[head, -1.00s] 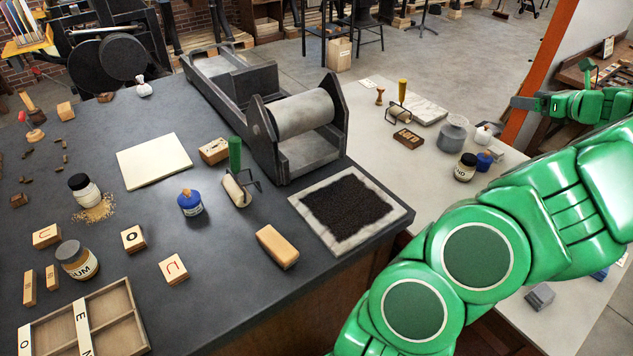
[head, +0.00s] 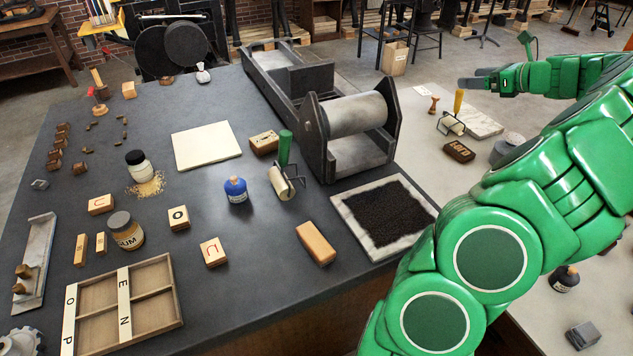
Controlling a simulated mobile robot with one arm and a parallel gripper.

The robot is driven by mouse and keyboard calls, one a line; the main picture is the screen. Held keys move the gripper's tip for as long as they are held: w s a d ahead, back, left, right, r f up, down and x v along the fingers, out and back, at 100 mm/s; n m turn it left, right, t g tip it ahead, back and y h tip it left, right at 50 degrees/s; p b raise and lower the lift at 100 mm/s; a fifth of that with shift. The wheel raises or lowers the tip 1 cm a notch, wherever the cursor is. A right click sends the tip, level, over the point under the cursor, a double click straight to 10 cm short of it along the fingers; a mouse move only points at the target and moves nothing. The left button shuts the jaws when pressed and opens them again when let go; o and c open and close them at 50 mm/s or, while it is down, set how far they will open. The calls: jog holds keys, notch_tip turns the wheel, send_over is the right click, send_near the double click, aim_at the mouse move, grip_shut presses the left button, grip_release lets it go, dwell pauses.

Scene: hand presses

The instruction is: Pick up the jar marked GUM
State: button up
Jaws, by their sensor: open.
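The jar marked GUM (head: 124,231) stands upright on the dark table, at the left of the head view. It has a grey lid and amber contents, and its label faces me. My gripper (head: 472,83) is at the upper right, over the pale bench, far from this jar. Its jaws are open and nothing shows between them.
Letter blocks (head: 178,217) and a wooden type tray (head: 165,262) surround the jar. A press (head: 350,130) and inked slab (head: 348,222) lie between my arm and the jar.

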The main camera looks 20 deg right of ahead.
jog(key=w+a+n+g+y, duration=0.1)
jog(key=w+a+y, duration=0.1)
jog(key=w+a, duration=0.3)
jog(key=w+a+n+g+y, duration=0.1)
jog(key=w+a, duration=0.4)
jog(key=a, duration=0.5)
jog(key=w+a+n+g+y, duration=0.1)
jog(key=w+a+n+y, duration=0.1)
jog(key=w+a, duration=0.4)
jog(key=shift+a+n+y, duration=0.4)
jog(key=shift+a+n, duration=0.3)
jog(key=shift+a, duration=0.55)
jog(key=w+a+n+g+y, duration=0.2)
jog(key=w+a+n, duration=0.15)
jog(key=a, duration=0.85)
jog(key=n+g+y, duration=0.2)
jog(key=n+g, duration=0.7)
jog(key=g, duration=0.3)
send_over(123, 218)
jog(key=w+d, duration=0.2)
jog(key=d, duration=0.3)
jog(key=shift+n, duration=0.25)
jog(key=f, duration=1.7)
jog(key=shift+s+a+f, duration=0.25)
jog(key=shift+a+f, duration=0.05)
jog(key=shift+f, duration=0.3)
jog(key=shift+a+f, duration=0.15)
jog(key=shift+a, duration=0.05)
jog(key=shift+x, duration=3.7)
